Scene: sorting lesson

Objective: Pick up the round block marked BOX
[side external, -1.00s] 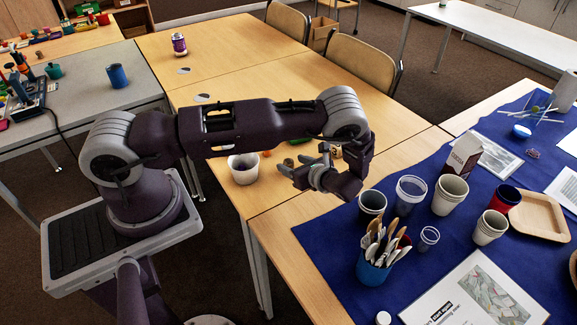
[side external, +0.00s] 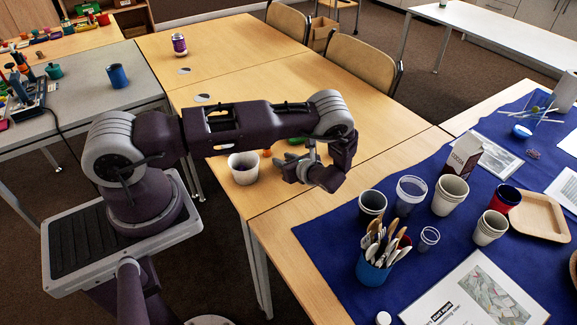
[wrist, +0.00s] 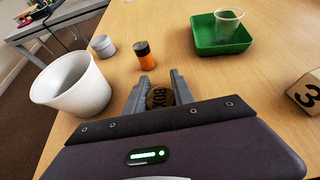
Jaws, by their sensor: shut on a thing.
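The round block marked BOX (wrist: 159,97) shows in the wrist view as a brown, rounded piece with dark letters. It sits between the two fingers of my gripper (wrist: 161,88), which are shut on it. In the side external view my gripper (side external: 292,163) is low over the wooden table, and the block is hidden there by the hand. Whether the block touches the table cannot be told.
A white bucket (wrist: 72,84) stands left of my gripper. A green tray (wrist: 219,33) holds a clear cup (wrist: 228,22).

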